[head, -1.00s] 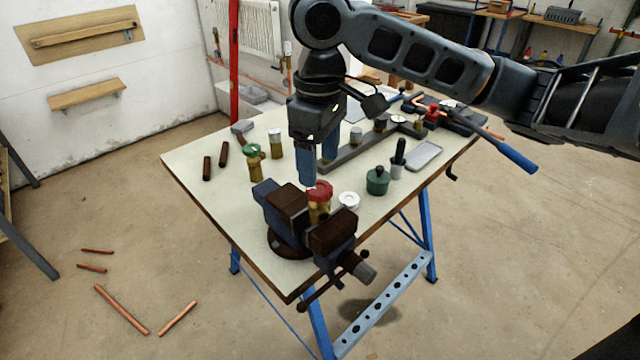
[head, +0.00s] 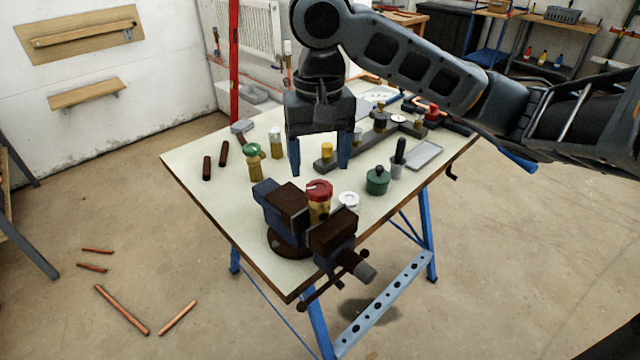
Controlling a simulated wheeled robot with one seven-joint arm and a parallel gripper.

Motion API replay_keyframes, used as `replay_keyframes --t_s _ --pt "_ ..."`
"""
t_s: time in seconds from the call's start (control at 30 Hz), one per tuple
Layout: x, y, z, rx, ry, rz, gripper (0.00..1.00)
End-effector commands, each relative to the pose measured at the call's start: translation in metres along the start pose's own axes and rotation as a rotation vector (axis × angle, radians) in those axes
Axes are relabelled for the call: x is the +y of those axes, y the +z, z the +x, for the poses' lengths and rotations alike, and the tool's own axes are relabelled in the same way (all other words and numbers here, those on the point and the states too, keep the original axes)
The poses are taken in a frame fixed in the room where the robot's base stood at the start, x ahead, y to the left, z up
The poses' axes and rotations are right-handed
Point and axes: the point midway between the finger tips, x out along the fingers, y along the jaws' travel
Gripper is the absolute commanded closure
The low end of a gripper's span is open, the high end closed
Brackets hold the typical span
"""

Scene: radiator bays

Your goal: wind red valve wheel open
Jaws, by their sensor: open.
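The red valve wheel (head: 319,187) sits on top of a brass valve body (head: 318,208). The valve stands upright between the jaws of a dark bench vise (head: 284,208) at the front of the workbench (head: 220,184). A small pale mark shows on the wheel's top. My gripper (head: 319,172) is above and just behind the wheel, pointing down. The fingers look clear of the wheel in this view.
A green-topped valve (head: 253,162) and dark tubes (head: 207,168) stand or lie left of the vise. A white ring (head: 348,200), green pot (head: 377,181) and grey tray (head: 424,156) are to the right. A dark bar with fittings (head: 365,147) lies behind.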

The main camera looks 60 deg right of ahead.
Motion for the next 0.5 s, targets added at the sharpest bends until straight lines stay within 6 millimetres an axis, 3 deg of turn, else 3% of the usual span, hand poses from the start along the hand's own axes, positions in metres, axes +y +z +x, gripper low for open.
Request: replay_keyframes --t_s 0.5 --pt "0.000 0.000 0.032 -0.001 0.000 0.000 0.28"
